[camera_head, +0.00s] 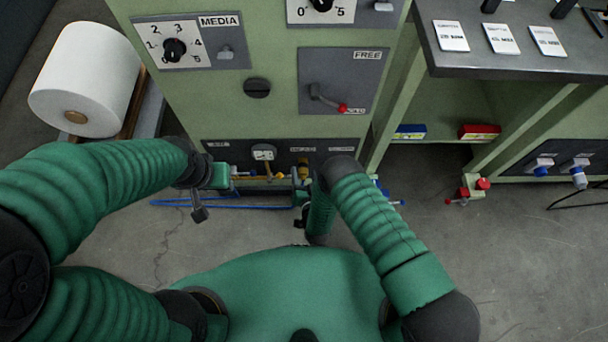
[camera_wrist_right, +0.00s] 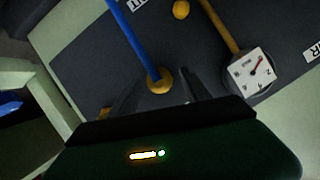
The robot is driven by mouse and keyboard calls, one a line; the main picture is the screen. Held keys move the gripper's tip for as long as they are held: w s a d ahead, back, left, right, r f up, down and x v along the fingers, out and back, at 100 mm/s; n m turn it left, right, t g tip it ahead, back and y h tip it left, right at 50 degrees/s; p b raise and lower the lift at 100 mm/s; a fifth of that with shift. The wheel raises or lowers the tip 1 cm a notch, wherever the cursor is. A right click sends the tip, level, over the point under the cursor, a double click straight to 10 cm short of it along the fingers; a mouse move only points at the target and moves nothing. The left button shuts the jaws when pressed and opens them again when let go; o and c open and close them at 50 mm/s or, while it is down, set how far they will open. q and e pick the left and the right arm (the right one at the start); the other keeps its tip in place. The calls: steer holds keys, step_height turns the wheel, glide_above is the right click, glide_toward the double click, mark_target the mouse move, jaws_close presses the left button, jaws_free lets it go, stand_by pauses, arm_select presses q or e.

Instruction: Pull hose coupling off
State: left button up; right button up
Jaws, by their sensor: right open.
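The brass hose coupling (camera_wrist_right: 161,82) shows in the right wrist view at the lower end of the blue hose (camera_wrist_right: 136,40). My right gripper (camera_wrist_right: 174,82) is open, with its dark fingertips close around or beside the coupling; whether they touch it I cannot tell. In the head view my right gripper (camera_head: 301,183) is at the low dark panel (camera_head: 225,155) of the green cabinet, and the arm partly hides it. My left gripper (camera_head: 199,212) is left of it, in front of the cabinet's base; its jaw opening is unclear.
A dial gauge (camera_wrist_right: 250,68) sits right of the coupling on the panel. The blue hose also lies along the floor (camera_head: 235,207) before the cabinet. A red-and-green fitting (camera_head: 474,187) lies on the floor at right, where much floor is clear.

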steer(key=shift+w+a+f, duration=0.15)
steer(key=shift+w+a, duration=0.05)
steer(key=shift+w, duration=0.3)
steer(key=shift+d, duration=0.2)
steer(key=shift+c, duration=0.8)
steer(key=shift+a, duration=0.1)
jaws_close()
steer(key=shift+s, duration=0.15)
steer(key=shift+s+p, duration=1)
steer(key=shift+s, duration=1.8)
